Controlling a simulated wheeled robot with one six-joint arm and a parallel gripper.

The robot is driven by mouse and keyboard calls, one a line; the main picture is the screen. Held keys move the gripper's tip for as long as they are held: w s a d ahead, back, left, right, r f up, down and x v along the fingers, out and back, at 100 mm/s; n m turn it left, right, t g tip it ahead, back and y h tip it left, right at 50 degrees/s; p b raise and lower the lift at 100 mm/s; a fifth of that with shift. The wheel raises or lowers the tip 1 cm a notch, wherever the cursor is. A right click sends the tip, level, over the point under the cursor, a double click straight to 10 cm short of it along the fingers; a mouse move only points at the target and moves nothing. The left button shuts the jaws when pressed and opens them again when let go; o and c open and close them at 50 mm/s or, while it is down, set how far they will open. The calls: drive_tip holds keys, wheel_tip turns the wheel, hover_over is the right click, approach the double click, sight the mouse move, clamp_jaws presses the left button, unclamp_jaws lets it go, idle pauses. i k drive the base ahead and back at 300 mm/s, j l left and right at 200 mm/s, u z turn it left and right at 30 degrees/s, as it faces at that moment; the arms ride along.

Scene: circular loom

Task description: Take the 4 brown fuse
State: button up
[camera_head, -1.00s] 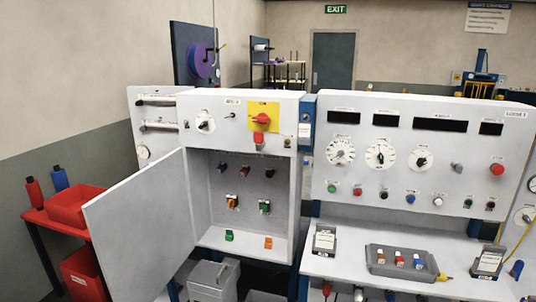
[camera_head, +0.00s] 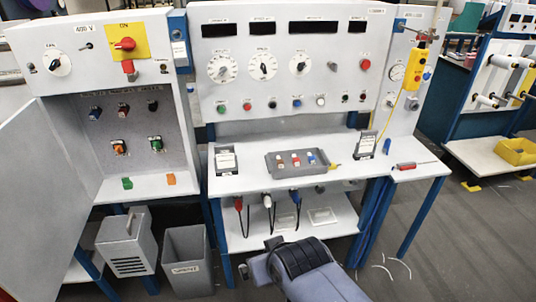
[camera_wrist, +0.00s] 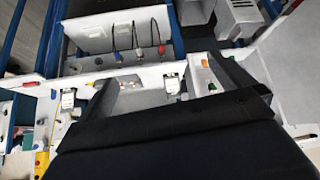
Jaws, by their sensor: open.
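A grey tray (camera_head: 330,168) lies on the bench of the loom console and holds a few small fuses with white labels. The leftmost fuse (camera_head: 281,161) looks brown, but it is too small to read. My arm rises at the bottom of the head view, in front of the bench and apart from the tray.
Two label stands (camera_head: 225,160) (camera_head: 366,146) flank the tray. An open cabinet (camera_head: 148,185) with switches is at left. Plugs on cables (camera_head: 267,202) hang below the bench. A grey bin (camera_head: 187,262) stands on the floor. A yellow pendant (camera_head: 416,68) hangs at right.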

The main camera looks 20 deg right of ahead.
sight(280, 162)
drive_tip(key=i+l+z, duration=0.2)
drive_tip(key=i+l, duration=0.55)
drive_tip(key=i+l+z, duration=0.25)
drive_tip(key=i+l, duration=0.45)
drive_tip(key=i, duration=0.1)
